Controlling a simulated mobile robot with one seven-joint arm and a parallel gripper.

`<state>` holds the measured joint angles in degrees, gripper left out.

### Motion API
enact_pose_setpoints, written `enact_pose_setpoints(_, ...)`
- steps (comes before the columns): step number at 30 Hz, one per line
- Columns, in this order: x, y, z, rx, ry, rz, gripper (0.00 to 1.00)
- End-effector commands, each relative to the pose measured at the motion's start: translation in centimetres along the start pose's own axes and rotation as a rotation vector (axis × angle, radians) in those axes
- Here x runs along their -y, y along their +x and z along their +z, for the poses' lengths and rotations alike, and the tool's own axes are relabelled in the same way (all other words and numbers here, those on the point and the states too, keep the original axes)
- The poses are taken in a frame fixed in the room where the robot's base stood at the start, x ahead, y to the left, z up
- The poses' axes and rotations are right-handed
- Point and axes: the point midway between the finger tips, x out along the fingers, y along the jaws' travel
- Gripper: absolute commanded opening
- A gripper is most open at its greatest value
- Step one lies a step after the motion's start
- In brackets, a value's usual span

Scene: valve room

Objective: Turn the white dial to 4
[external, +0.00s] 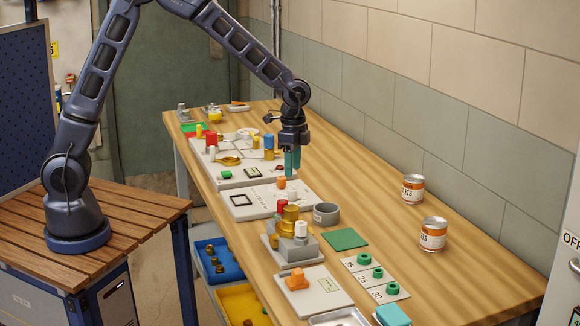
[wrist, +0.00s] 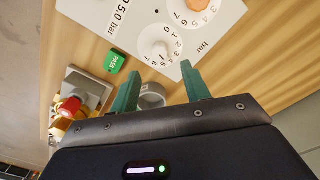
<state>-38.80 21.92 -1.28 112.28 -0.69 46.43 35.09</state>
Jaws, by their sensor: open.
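The white dial (wrist: 159,44) shows in the wrist view on a light panel (wrist: 118,15). It is a pale disc with dark numbers around it and the word "bar" beside it. Its pointer is too small to read, so I cannot tell its setting. My gripper (wrist: 161,71) is open, with its two green fingers apart and nothing held; the dial lies just past the fingertips. In the external view my gripper (external: 292,172) hangs fingers down above the bench, near the panel with the orange knob (external: 281,182). The white dial is hard to make out there.
A second dial with an orange knob (wrist: 172,13) is close by. A green PASS tag (wrist: 114,61) and a grey block with a red knob (wrist: 70,106) are near. A grey ring (external: 326,213) stands on the bench; two cans (external: 413,188) stand by the wall, with clear wood around them.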

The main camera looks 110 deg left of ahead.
Motion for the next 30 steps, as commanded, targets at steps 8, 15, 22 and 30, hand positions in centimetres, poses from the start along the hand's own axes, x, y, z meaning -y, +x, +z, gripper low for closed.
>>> enact_pose_setpoints(8,0.0,-3.0,0.0,0.0,0.0,0.0,0.47)
enact_pose_setpoints(15,0.0,-3.3,0.0,0.0,0.0,0.001,0.47)
enact_pose_setpoints(22,-0.4,-3.7,0.0,-0.003,0.002,-0.002,0.47)
enact_pose_setpoints(30,-6.5,-8.5,0.8,-0.042,0.013,-0.03,0.47)
